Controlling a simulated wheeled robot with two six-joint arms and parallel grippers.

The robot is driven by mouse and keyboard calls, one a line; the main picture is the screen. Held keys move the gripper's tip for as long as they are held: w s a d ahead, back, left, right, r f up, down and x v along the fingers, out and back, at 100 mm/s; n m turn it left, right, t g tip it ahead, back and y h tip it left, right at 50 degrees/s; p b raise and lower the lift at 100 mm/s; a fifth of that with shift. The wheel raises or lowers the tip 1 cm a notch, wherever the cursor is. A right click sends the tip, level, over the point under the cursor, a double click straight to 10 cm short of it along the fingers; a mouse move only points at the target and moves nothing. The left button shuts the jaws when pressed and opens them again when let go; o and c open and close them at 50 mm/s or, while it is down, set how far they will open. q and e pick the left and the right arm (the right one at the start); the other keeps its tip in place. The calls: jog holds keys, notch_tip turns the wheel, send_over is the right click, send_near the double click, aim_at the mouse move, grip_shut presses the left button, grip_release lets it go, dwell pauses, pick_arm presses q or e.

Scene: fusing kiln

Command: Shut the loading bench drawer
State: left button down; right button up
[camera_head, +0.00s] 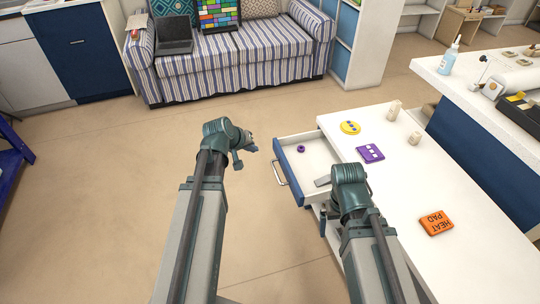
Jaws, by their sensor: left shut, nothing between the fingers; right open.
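The loading bench drawer (288,175) stands open, pulled out to the left from the white bench (407,185). It has a blue front with a metal handle (279,173) and a pale inside. A small purple ring (301,149) lies in it. My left gripper (246,157) is left of the drawer front and handle, apart from them, shut and empty. My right gripper (324,184) is over the drawer's near side by the bench edge. Its fingers are mostly hidden by its own wrist.
On the bench lie a yellow disc (350,128), a purple square (370,153), an orange heat pad (435,223) and two small cream pieces (394,110). A striped sofa (230,50) stands at the back. The floor left of the drawer is clear.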

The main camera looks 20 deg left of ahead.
pick_arm(q)
jog(key=b, duration=0.8)
send_near(278, 154)
notch_tip(278, 154, down, 4)
jog(key=a, duration=0.3)
jog(key=shift+w+d+r, duration=0.1)
jog(key=shift+w+d, duration=0.55)
jog(key=shift+d, duration=0.3)
jog(key=shift+w+d, duration=0.7)
jog(key=shift+d, duration=0.25)
jog(key=w+d, duration=0.3)
jog(key=d, duration=0.1)
jog(key=w+d, duration=0.3)
jog(key=d, duration=0.2)
jog(key=w+d, duration=0.3)
jog(key=d, duration=0.2)
jog(key=shift+w+d, duration=0.2)
jog(key=shift+w, duration=0.15)
